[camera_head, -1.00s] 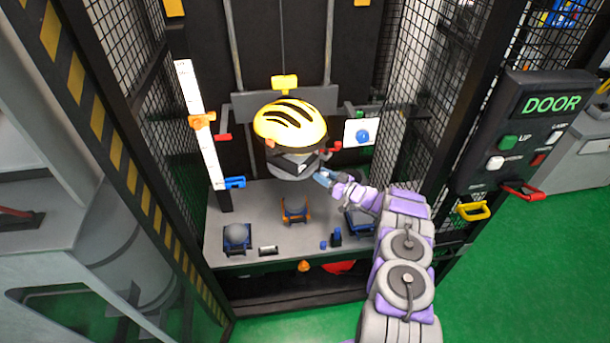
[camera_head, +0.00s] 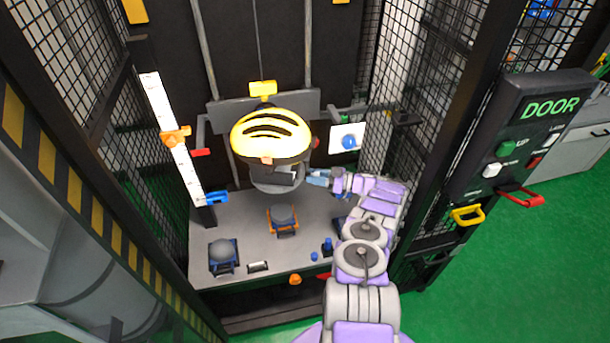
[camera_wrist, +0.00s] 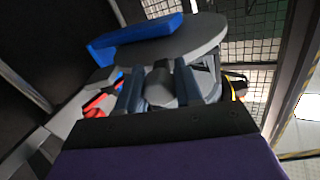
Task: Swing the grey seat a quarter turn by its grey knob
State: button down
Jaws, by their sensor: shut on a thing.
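The grey seat (camera_head: 277,184) is a round disc under a yellow helmet (camera_head: 271,135) with black stripes, inside the mesh cage. In the wrist view a wide grey disc (camera_wrist: 190,42), which looks like this seat, fills the upper middle. A blue bar (camera_wrist: 135,38) lies across its left part. My gripper (camera_head: 318,178) is just right of the seat, below the helmet's right side. In the wrist view my gripper (camera_wrist: 165,85) is shut on the dark grey knob (camera_wrist: 161,76), which sits between its fingers. The knob is too small to make out in the head view.
A white ruler (camera_head: 172,140) stands at left. Mesh walls flank the space. The DOOR panel (camera_head: 525,130) is at right.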

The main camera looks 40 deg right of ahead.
jog(key=shift+w, duration=0.1)
dwell(0.4)
jog(key=c, duration=0.8)
grip_release()
jog(key=shift+o, duration=0.2)
jog(key=shift+r, duration=0.1)
jog(key=shift+r, duration=0.35)
notch_tip(320, 180, up, 3)
jog(key=shift+w+d+r+p, duration=0.1)
jog(key=shift+w+p, duration=0.05)
jog(key=shift+p, duration=0.75)
jog(key=s+a+p, duration=0.6)
jog(key=s+a, duration=0.2)
jog(key=s, duration=0.6)
jog(key=shift+a+r, duration=0.15)
jog(key=shift+r, duration=0.2)
jog(key=shift+c, duration=0.3)
